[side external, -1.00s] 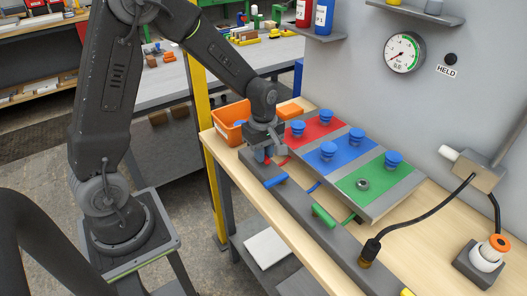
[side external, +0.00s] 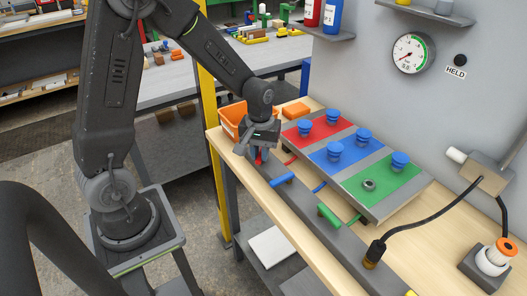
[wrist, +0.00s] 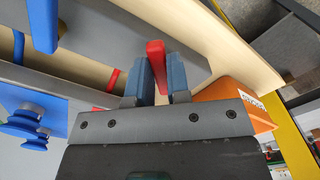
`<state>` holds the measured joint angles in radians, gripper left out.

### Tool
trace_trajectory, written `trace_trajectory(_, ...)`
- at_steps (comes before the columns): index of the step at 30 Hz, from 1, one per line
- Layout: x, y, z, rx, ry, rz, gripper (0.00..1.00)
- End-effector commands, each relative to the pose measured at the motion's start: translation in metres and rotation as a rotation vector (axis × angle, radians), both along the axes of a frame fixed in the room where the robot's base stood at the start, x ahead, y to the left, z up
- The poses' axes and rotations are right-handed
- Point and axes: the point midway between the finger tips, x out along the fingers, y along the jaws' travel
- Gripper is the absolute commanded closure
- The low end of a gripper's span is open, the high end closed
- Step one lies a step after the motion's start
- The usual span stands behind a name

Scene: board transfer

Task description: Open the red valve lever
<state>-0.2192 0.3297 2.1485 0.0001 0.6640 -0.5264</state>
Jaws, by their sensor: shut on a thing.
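The red valve lever (wrist: 156,58) shows in the wrist view between the two blue fingers of my gripper (wrist: 158,78). My gripper is shut on it. In the side view my gripper (side external: 259,157) points down over the grey valve rail at the bench's front, and only a little red of the lever shows between the fingers. The lever's pivot is hidden. A short red pipe (wrist: 112,80) runs beside the lever in the wrist view.
A blue lever (side external: 281,180) and a green lever (side external: 328,216) sit farther along the rail. Behind it is a red, blue and green panel (side external: 360,153) with blue knobs. An orange bin (side external: 233,118) stands close behind my gripper. A gauge (side external: 411,53) and a HELD lamp (side external: 460,60) are on the wall.

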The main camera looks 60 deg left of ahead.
Motion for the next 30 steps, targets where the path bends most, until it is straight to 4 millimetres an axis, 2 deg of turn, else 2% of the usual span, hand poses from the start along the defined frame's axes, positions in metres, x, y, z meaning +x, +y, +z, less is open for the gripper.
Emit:
trace_trajectory(18, -0.007, 0.016, 0.001, 0.002, -0.004, -0.545, 1.0)
trace_trajectory(30, -0.007, 0.022, 0.001, 0.002, -0.004, -0.731, 1.0)
